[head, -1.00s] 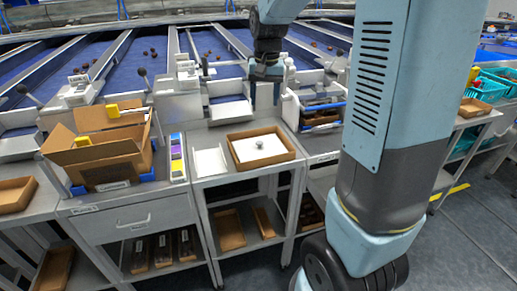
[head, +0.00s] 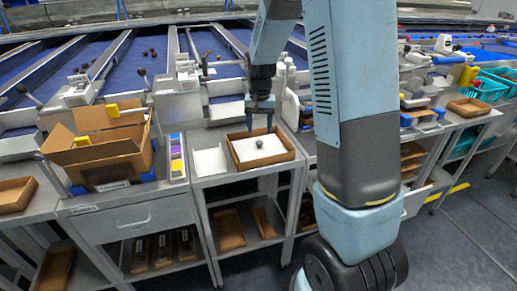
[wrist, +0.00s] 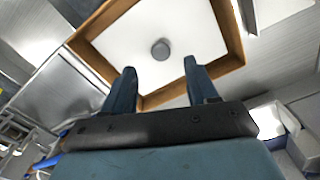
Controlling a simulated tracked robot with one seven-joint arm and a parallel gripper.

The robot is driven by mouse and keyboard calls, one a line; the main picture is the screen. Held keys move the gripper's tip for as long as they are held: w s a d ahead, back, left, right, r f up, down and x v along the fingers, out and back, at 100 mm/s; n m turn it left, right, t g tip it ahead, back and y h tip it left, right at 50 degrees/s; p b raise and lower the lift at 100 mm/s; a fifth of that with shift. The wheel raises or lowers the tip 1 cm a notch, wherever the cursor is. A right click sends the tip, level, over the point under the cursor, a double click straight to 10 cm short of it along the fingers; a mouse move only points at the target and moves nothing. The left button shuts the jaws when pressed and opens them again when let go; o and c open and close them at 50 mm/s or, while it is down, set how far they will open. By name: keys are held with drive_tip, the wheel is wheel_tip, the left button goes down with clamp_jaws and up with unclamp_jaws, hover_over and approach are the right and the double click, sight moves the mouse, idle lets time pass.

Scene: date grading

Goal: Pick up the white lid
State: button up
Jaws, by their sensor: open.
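The white lid (head: 244,151) is a flat square sheet with a small round grey knob (head: 259,143). It lies inside a shallow brown tray (head: 287,157) on the middle bench. In the wrist view the lid (wrist: 128,45) and its knob (wrist: 160,49) show just beyond my fingertips. My gripper (head: 260,122) points down over the tray, open and empty. In the wrist view my gripper (wrist: 157,72) has its two fingers apart, with the knob past and between them. The fingers look apart from the knob.
A white sheet (head: 208,161) lies left of the tray. An open cardboard box (head: 100,160) stands on the left bench, beside a strip of coloured blocks (head: 177,158). Grey machine housings stand behind the tray.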

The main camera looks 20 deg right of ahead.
sight(259, 142)
drive_tip(key=shift+a+f, duration=0.1)
drive_tip(key=shift+f, duration=2.6)
drive_tip(key=shift+c, duration=0.4)
clamp_jaws()
